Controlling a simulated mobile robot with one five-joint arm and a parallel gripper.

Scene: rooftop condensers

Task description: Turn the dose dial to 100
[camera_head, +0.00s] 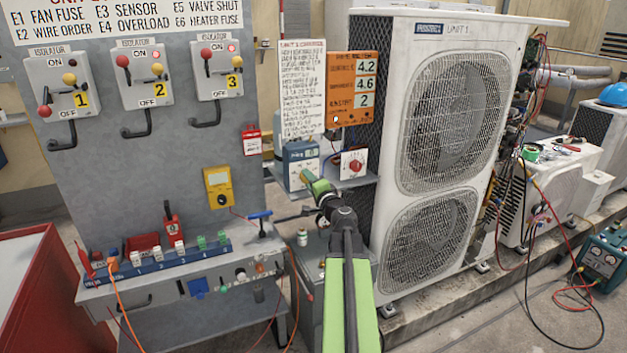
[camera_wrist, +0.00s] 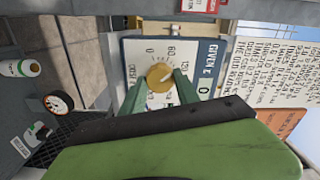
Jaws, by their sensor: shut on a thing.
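The dose dial (camera_wrist: 160,77) is a round yellow knob on a white scale face, seen sideways in the wrist view. Marks such as 0, 60 and 120 show around it. Its pointer is too small to read for sure. It sits on a blue dosing box (camera_head: 300,152), whose panel reads GIVEN with a display (camera_wrist: 204,87) showing 0. My gripper (camera_head: 307,177) reaches the front of this box, and its green fingers (camera_wrist: 160,86) are shut on the dial, one on each side. In the head view the gripper hides the dial.
A white box with a red knob (camera_head: 354,164) stands just right of the dosing box. The tall condenser unit (camera_head: 440,120) is close on the right. A yellow meter (camera_head: 219,188) and isolator switches (camera_head: 145,75) are on the grey panel at left.

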